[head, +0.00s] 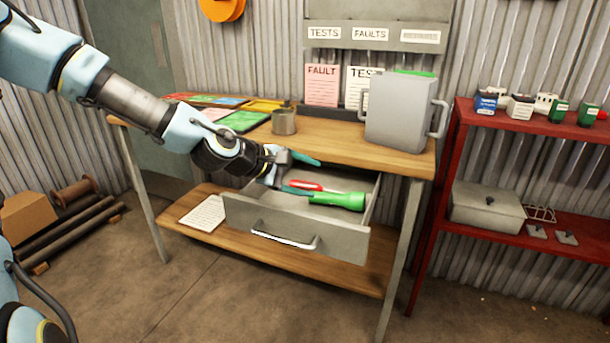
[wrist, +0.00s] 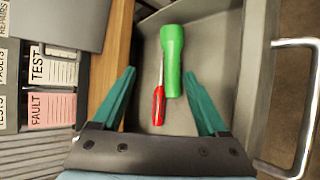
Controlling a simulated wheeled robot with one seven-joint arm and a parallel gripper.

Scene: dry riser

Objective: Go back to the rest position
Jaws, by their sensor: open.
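My gripper (head: 301,175) is at the end of my arm, over the back left of the open drawer (head: 295,235) under the bench top. In the wrist view my gripper (wrist: 160,95) has its two teal fingers spread wide, with nothing held between them. A green flashlight (head: 338,200) and a red-handled screwdriver (head: 303,185) lie side by side in the drawer. In the wrist view the flashlight (wrist: 172,60) and the screwdriver (wrist: 159,102) lie beyond and between the fingers. My arm hides part of the bench edge and the drawer's left side.
The wooden bench top (head: 330,147) holds a metal mug (head: 284,122), a grey can (head: 395,110) and coloured folders (head: 243,121). A red shelf (head: 520,130) with small boxes stands at right. Pipes (head: 80,225) lie on the floor at left. The floor in front is clear.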

